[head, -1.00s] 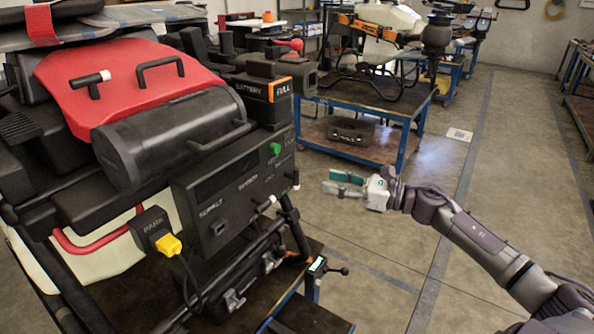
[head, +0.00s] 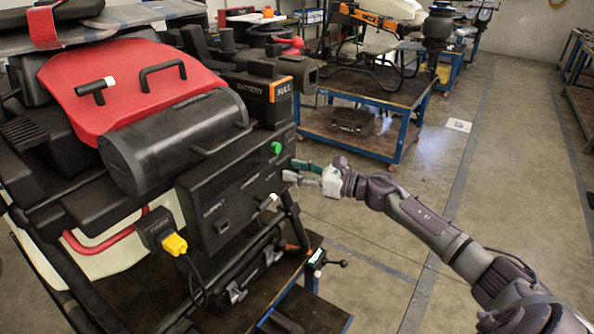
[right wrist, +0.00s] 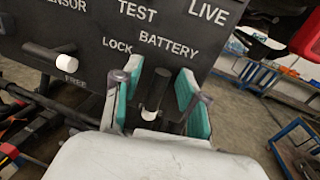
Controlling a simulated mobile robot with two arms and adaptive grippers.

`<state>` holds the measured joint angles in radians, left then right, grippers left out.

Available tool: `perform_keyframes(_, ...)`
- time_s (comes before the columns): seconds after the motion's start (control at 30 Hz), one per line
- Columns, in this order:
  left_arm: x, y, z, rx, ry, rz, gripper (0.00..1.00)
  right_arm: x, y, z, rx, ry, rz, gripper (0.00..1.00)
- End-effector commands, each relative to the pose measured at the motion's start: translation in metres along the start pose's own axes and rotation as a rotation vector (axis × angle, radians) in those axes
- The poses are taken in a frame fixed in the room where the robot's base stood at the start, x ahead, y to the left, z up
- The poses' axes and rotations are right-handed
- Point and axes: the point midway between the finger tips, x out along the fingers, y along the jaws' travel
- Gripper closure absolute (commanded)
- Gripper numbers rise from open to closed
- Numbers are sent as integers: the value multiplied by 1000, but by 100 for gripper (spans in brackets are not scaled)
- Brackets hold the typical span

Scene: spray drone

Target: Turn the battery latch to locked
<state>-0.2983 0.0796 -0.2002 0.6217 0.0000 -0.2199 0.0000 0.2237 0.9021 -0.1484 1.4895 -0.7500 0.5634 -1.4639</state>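The black control panel (head: 232,196) is on the side of the large machine. In the right wrist view its face (right wrist: 190,58) carries the words TEST, LIVE, LOCK, BATTERY and FREE. The battery latch (right wrist: 155,92) is a dark handle with a pale tip, below the word BATTERY. It points down toward the camera, with LOCK to its upper left. My right gripper (head: 291,172) is at the panel's right end. In the right wrist view its green-padded fingers (right wrist: 158,100) are open, one on each side of the handle. Firm contact cannot be told. My left gripper is not in view.
Another dark handle with a white tip (right wrist: 45,55) sticks out left of the latch. A green button (head: 276,147) and a yellow plug (head: 174,244) are on the machine. A blue-framed table (head: 385,92) stands behind; the floor at right is open.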

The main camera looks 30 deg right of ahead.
Motion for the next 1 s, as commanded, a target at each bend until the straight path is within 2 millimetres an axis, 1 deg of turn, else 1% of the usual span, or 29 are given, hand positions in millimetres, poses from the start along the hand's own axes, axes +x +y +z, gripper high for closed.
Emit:
perform_keyframes(0.03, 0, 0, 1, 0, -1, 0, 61, 0, 0, 0, 0, 0, 0, 66)
perform_keyframes(0.23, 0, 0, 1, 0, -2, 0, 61, 0, 0, 0, 0, 0, 1, 99)
perform_keyframes(0.47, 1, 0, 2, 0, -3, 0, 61, 0, 1, 0, 5, -1, 2, 100)
perform_keyframes(0.67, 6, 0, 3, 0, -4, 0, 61, 0, 0, -2, 50, -10, 3, 100)
perform_keyframes(0.87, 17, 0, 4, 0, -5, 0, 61, -1, -1, -4, 166, -33, 4, 100)
perform_keyframes(1.0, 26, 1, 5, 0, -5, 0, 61, -1, -3, -5, 284, -56, 5, 100)
